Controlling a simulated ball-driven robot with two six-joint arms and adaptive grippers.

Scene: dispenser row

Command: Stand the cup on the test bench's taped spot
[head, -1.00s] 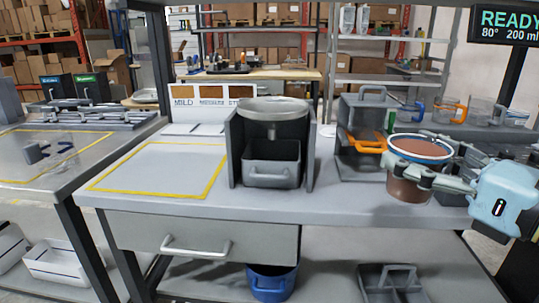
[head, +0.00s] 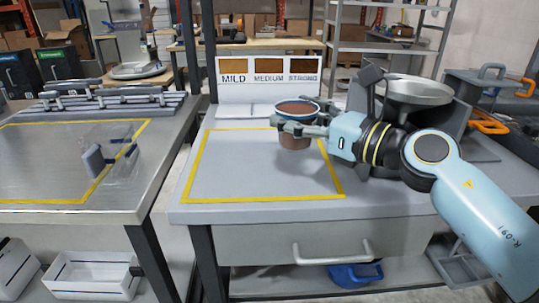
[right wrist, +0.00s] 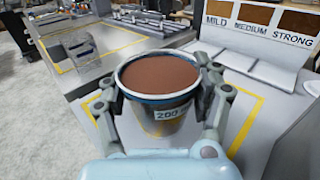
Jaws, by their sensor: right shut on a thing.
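I cannot tell the exact gap between cup and bench. My left gripper is not in view.
A sign reading MILD, MEDIUM, STRONG (head: 269,79) stands at the bench's back. A dispenser (head: 420,92) is to the right, partly behind my right arm. A clear container (head: 110,160) with a grey handle stands on the left table (head: 60,222). The taped area is otherwise clear.

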